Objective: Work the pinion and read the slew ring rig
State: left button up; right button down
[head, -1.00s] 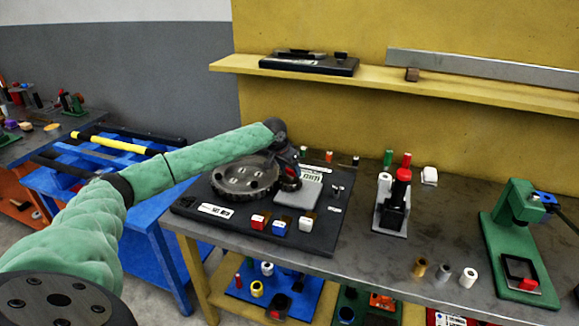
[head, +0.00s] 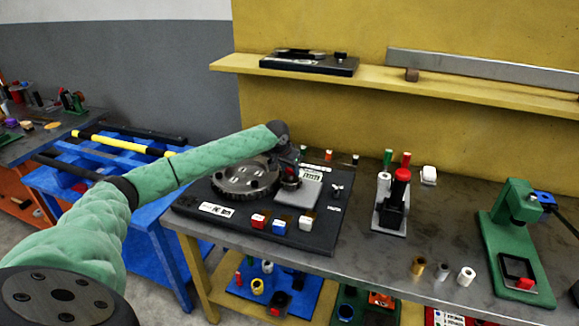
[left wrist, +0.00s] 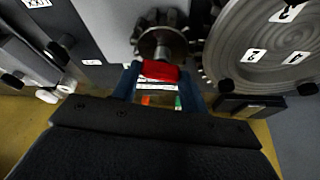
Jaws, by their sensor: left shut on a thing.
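The slew ring (head: 232,184), a dark toothed disc, lies on the left of the black rig board (head: 185,207). In the left wrist view the ring (left wrist: 262,45) shows white number labels. The small toothed pinion (left wrist: 150,28) sits beside the ring's edge, its red knob (left wrist: 158,70) below it in that view. My left gripper (left wrist: 158,88) is shut on the red knob, one blue finger on each side. In the head view my left gripper (head: 290,172) is small and dark at the pinion, hiding most of it. My right gripper is out of view.
Red, blue and white blocks (head: 281,227) stand along the board's front edge. A black press-like stand (head: 397,198) and a green press (head: 510,240) stand farther right.

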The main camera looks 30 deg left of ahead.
pick_arm(q)
jog(key=shift+d+r+n+y+p, duration=0.15)
jog(key=shift+n+y+p, duration=0.25)
jog(key=shift+n+p, duration=0.5)
jog(key=shift+n, duration=0.6)
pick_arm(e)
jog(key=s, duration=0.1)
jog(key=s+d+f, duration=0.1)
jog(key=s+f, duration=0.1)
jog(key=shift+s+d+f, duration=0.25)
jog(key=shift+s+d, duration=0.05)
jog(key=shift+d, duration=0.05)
pick_arm(q)
jog(key=o, duration=1)
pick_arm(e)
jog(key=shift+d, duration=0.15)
